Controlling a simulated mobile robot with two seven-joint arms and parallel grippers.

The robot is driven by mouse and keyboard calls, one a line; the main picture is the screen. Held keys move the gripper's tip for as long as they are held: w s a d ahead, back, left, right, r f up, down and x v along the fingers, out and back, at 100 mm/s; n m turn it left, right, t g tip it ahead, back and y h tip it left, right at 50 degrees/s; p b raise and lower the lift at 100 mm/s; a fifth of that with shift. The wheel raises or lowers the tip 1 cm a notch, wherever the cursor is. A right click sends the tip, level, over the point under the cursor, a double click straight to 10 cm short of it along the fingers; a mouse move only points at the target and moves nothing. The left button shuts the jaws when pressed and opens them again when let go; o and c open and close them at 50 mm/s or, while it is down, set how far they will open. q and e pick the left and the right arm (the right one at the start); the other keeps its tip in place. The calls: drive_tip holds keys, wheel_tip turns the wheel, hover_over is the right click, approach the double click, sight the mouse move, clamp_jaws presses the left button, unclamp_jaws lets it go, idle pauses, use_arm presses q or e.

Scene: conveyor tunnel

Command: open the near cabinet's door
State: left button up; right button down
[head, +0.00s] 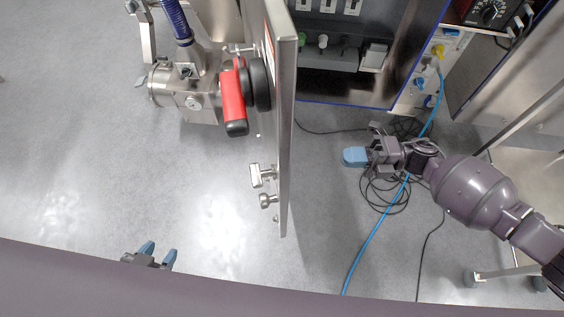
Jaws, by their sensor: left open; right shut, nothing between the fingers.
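The near cabinet (335,88) is at the top centre, with switches and buttons showing in its interior. Its door (285,150) stands open, swung out roughly square to the cabinet and seen almost edge-on. My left gripper (157,256) is open and empty at the lower left, away from the door.
A metal fitting with a blue hose (177,20) stands left of the door. A blue cable (372,238) and black cables (385,195) lie on the floor at the right. A wheeled metal stand (510,272) is at the far right. The floor at left is clear.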

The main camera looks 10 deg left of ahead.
use_arm(q)
drive_tip(key=shift+s+a+f, duration=0.2)
drive_tip(key=shift+a+f, duration=0.05)
drive_tip(key=shift+a, duration=0.1)
use_arm(e)
drive_tip(key=s+a+n+g+h, duration=0.1)
drive_tip(key=s+a+n+g, duration=0.1)
drive_tip(key=a, duration=1)
drive_tip(key=shift+s+a+f+g+h, duration=0.25)
drive_tip(key=shift+s+f, duration=0.2)
drive_tip(key=shift+s, duration=0.3)
use_arm(q)
drive_tip(key=shift+w, duration=0.1)
